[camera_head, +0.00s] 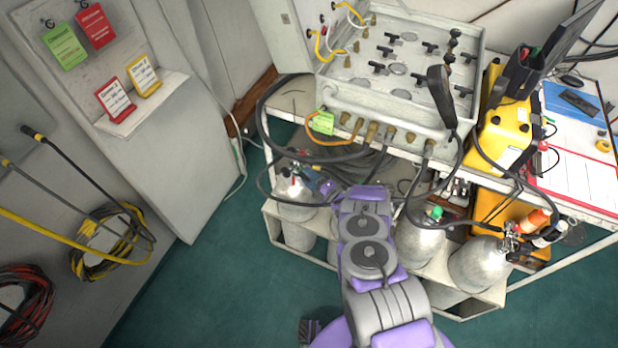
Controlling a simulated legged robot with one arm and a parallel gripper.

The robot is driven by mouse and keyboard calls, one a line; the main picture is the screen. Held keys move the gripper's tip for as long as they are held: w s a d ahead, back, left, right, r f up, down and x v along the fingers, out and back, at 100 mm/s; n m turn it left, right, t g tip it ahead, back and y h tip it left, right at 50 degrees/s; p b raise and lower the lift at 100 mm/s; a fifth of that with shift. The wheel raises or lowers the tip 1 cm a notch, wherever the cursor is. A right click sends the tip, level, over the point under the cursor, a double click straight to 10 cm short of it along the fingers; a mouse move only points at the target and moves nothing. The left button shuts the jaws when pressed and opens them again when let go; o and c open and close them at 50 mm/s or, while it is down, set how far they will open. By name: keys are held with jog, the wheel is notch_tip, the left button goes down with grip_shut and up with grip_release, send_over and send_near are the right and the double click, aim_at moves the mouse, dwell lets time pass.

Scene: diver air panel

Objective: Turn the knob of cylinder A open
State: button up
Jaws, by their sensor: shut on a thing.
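My arm reaches up from the bottom of the picture to the cylinders under the panel bench. My gripper (312,177) is small in the picture and partly hidden by my wrist. It is at the valve on top of the left grey cylinder (296,200), shut on what appears to be that valve's knob. The knob itself is hard to make out. A middle cylinder (420,245) has a green part at its top. A right cylinder (478,264) has a metal valve. I cannot read which cylinder is marked A.
The air panel (395,60) with black valve handles stands on the bench above. Dark hoses (262,125) hang around the cylinders. A yellow case (500,125) is at the right. A grey cabinet (185,150) stands at the left, with clear green floor (215,270) in front.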

jog(key=shift+s+a+f, duration=0.2)
jog(key=shift+s+f, duration=0.05)
jog(key=o, duration=1.1)
jog(key=shift+c, duration=0.2)
jog(key=shift+w+r, duration=0.1)
jog(key=shift+r, duration=0.1)
jog(key=shift+r, duration=0.3)
notch_tip(320, 180, up, 3)
jog(key=shift+w+f+p, duration=0.1)
jog(key=shift+f+p, duration=0.1)
jog(key=shift+p, duration=0.75)
jog(key=s+d+r+p, duration=0.1)
jog(key=s+d+p, duration=0.3)
jog(key=s, duration=1.1)
jog(key=shift+s+d+r, duration=0.15)
jog(key=shift+s+r, duration=0.05)
jog(key=shift+s, duration=0.05)
